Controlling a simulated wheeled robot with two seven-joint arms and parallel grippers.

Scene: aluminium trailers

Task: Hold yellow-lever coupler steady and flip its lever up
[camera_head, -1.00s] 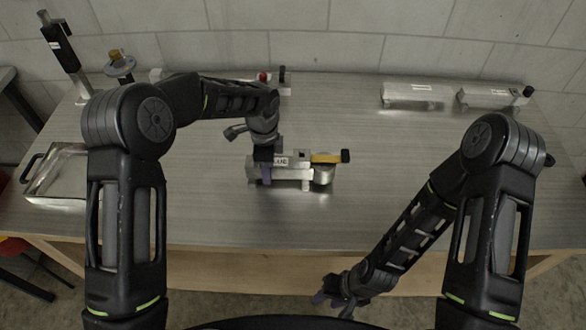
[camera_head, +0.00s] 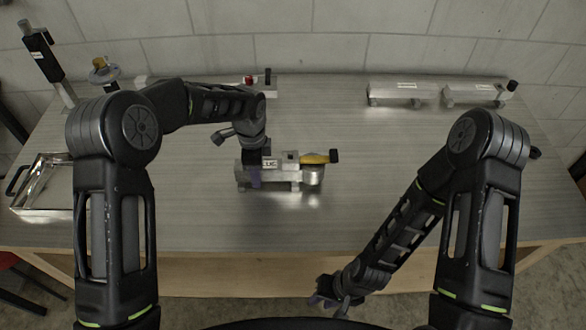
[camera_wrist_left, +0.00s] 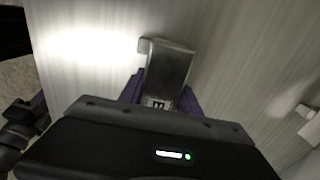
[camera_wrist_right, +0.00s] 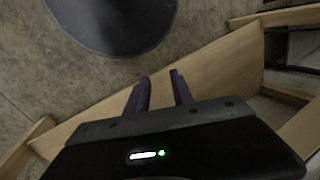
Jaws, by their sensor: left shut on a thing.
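The yellow-lever coupler (camera_head: 284,178) is a silver metal body on the table in the head view, with a round cup at its right end. Its yellow lever (camera_head: 315,159) lies flat along the top, with a black knob at the right tip. My left gripper (camera_head: 255,176) is shut on the left part of the coupler body from above. In the left wrist view the metal body (camera_wrist_left: 170,68) sits between the purple fingers. My right gripper (camera_head: 328,298) hangs low in front of the table, empty, its fingers apart in the right wrist view (camera_wrist_right: 161,88).
A red-marked coupler (camera_head: 262,86) lies at the back, partly behind my left arm. Two silver couplers (camera_head: 402,94) (camera_head: 472,94) stand back right. A metal tray (camera_head: 42,186) and an upright jack (camera_head: 46,62) are at left. The table's right middle is clear.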

